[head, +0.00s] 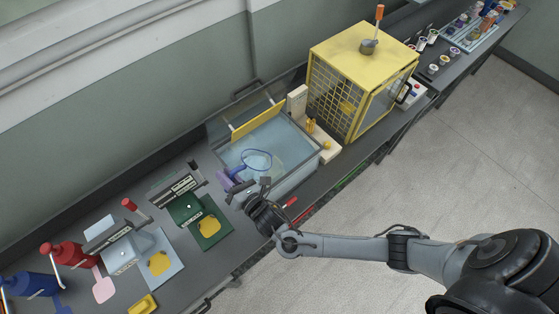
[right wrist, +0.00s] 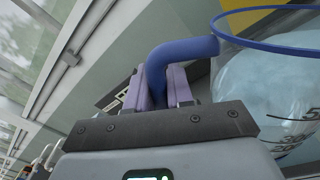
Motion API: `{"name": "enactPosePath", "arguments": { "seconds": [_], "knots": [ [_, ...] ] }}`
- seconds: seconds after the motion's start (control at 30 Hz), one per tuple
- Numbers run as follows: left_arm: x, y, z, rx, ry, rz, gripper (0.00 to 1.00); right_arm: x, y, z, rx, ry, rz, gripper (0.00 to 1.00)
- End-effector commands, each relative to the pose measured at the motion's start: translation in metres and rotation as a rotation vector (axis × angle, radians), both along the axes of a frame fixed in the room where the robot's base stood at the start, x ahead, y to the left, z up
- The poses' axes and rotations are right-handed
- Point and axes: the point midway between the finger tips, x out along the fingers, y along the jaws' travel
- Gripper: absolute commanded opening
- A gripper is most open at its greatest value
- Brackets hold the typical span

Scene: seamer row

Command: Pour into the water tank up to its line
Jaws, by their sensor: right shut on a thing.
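The water tank (head: 305,164) is a clear box of pale blue water in the middle of the bench in the head view. A clear jug (head: 257,160) with a blue rim and handle is over the tank's near left part. My right gripper (head: 236,184) is at the tank's near left corner, shut on the jug's blue handle. The right wrist view shows its purple pads around that handle and the jug (right wrist: 265,90) with dark scale marks, pale blue inside. No stream is visible. The tank's line cannot be made out. My left gripper is not in view.
A yellow flap (head: 256,119) stands at the tank's back edge. A yellow cage (head: 345,85) stands right of the tank. Green (head: 188,208) and pale blue (head: 125,252) seamers stand to the left, with a yellow sponge-like block (head: 143,304) in front.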

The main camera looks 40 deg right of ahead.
Motion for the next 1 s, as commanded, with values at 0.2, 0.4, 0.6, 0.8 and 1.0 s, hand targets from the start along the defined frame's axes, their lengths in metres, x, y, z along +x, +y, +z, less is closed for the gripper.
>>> {"name": "enactPosePath", "arguments": {
  "seconds": [0.2,0.4,0.6,0.8,1.0],
  "knots": [
    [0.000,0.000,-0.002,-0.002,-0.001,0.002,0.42,0.001,-0.003,0.003,0.023,-0.001,0.000,0.00],
    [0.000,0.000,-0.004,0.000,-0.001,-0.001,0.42,0.001,-0.007,0.005,0.046,0.000,0.000,0.00],
    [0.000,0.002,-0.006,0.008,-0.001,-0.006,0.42,0.002,-0.010,0.006,0.068,0.003,0.000,0.00],
    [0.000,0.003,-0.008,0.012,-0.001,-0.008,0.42,0.002,-0.014,0.007,0.096,0.006,0.000,0.00],
    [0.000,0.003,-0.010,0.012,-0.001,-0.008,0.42,0.003,-0.017,0.009,0.122,0.011,0.000,0.00]
  ]
}}
